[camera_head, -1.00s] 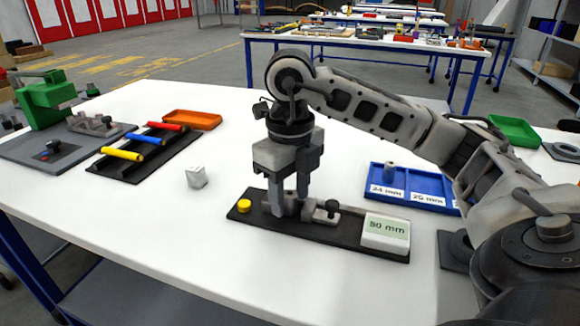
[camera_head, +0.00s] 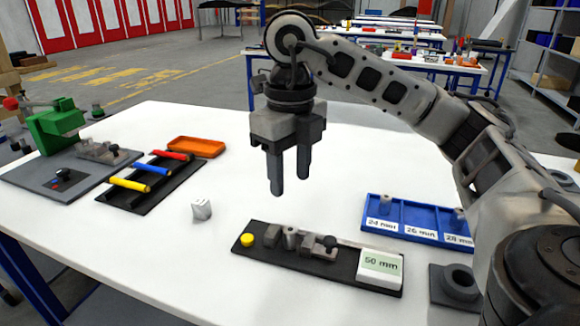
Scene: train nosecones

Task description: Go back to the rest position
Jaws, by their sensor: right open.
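My right gripper (camera_head: 290,187) hangs fingers down above the white table (camera_head: 130,262), behind the black gauge board. Its two fingers are apart and nothing is between them. The black board (camera_head: 312,263) carries a yellow button (camera_head: 247,240), a small grey cylinder (camera_head: 290,237) between grey jaw blocks, and a display reading 50 mm (camera_head: 380,266). My left gripper is not in view.
A small pale block (camera_head: 202,210) lies left of the board. A blue tray (camera_head: 412,234) with labelled compartments stands at right, with cylinders in it. At left are a rack with coloured-handled tools (camera_head: 150,200), an orange tray (camera_head: 196,147) and a green press (camera_head: 55,128).

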